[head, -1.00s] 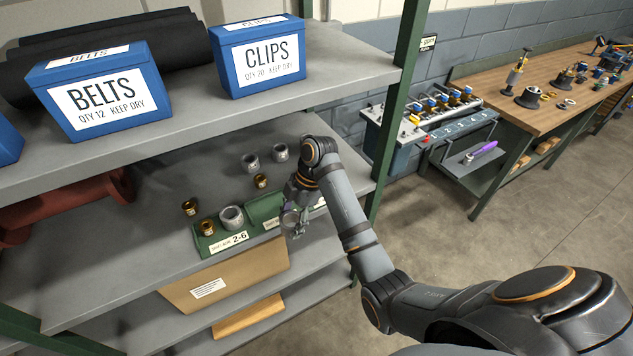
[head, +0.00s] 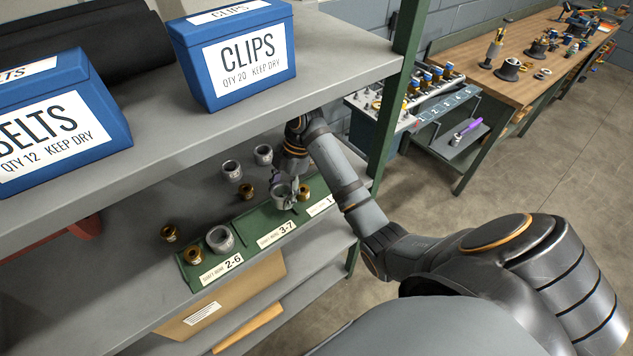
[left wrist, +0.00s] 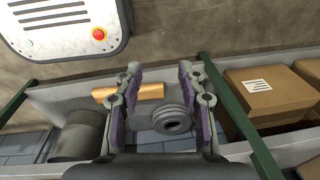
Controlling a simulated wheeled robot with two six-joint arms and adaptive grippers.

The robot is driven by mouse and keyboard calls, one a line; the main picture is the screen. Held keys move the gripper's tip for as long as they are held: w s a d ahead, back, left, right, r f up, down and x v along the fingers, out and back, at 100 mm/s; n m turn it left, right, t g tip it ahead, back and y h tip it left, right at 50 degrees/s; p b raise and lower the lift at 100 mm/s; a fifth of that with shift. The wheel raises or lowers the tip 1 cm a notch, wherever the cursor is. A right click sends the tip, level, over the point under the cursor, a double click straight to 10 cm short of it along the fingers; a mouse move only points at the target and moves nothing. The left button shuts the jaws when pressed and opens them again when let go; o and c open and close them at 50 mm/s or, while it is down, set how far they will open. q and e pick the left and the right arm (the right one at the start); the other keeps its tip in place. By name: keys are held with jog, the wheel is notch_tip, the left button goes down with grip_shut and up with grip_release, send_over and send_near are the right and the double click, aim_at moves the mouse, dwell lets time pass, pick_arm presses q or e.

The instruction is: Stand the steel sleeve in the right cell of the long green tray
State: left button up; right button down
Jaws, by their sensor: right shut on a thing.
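The long green tray (head: 243,228) lies along the front edge of the middle shelf, with labels 2-6, 3-7 and a third, partly cut off by my arm. Its left cell holds a brass bushing (head: 193,256) and a steel sleeve (head: 220,239). A brass bushing (head: 304,193) shows at the right cell. My right gripper (head: 289,193) is shut on a steel sleeve (head: 281,198), held roughly upright over the tray's middle-to-right part. Whether the sleeve touches the tray I cannot tell. My left gripper (left wrist: 159,70) is open and empty in the left wrist view.
Two steel sleeves (head: 231,170) (head: 263,154) and brass bushings (head: 248,191) (head: 170,232) stand behind the tray. The upper shelf (head: 330,60) with the blue CLIPS box (head: 235,50) overhangs. A green post (head: 397,100) stands right of my arm. A cardboard box (head: 225,295) sits below.

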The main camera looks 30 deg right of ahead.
jog(key=d, duration=0.3)
jog(key=w+d+b, duration=0.1)
jog(key=d, duration=0.1)
jog(key=d+f+b, duration=0.1)
jog(key=d, duration=0.2)
jog(key=shift+w+d, duration=0.25)
jog(key=shift+d, duration=0.05)
jog(key=d, duration=0.2)
jog(key=d+r, duration=0.1)
jog(key=d, duration=0.1)
jog(key=shift+d+p, duration=0.2)
jog(key=shift+p, duration=0.15)
jog(key=shift+d+f, duration=0.1)
jog(key=shift+d, duration=0.1)
jog(key=shift+a+f+p, duration=0.1)
jog(key=shift+f+p, duration=0.3)
notch_tip(320, 180, down, 2)
jog(key=shift+w+f+p, duration=0.1)
jog(key=shift+f+p, duration=0.05)
jog(key=shift+p, duration=0.35)
pick_arm(q)
jog(key=shift+w+d+f, duration=0.1)
jog(key=shift+w, duration=0.4)
pick_arm(e)
jog(key=shift+f, duration=0.25)
jog(key=shift+f, duration=0.1)
jog(key=shift+c, duration=2.1)
grip_release()
pick_arm(q)
jog(key=shift+f, duration=0.1)
